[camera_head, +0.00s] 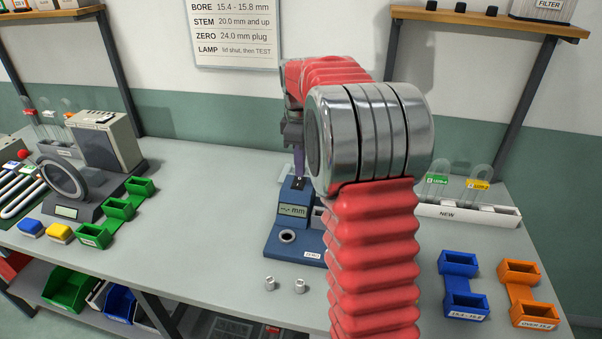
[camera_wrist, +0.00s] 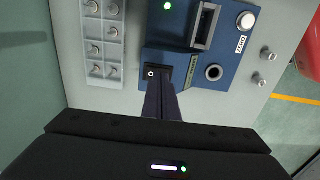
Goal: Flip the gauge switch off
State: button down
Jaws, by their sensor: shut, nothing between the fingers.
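The blue gauge (camera_head: 285,240) stands on the bench, with a display (camera_head: 293,210) that shows dashes and "mm". In the wrist view the gauge (camera_wrist: 178,27) has a black switch (camera_wrist: 151,72) with a white "O" mark on its visible end. My gripper (camera_head: 299,172) points down over the top of the gauge. Its fingers are shut and empty. In the wrist view the fingertips (camera_wrist: 165,85) are right at the switch and hide part of it. I cannot tell whether they touch it. A green light (camera_wrist: 167,6) shows on the gauge.
A grey holder (camera_wrist: 101,40) with several small plugs lies beside the gauge in the wrist view. Two metal pieces (camera_head: 270,283) (camera_head: 299,286) stand in front of it. Blue (camera_head: 459,285) and orange (camera_head: 527,293) bins stand at right. My arm hides the gauge's right side.

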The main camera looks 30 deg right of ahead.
aim_at(301, 183)
notch_tip(301, 183, up, 11)
jog(key=shift+s, duration=0.15)
jog(key=shift+d, duration=0.1)
dwell(0.5)
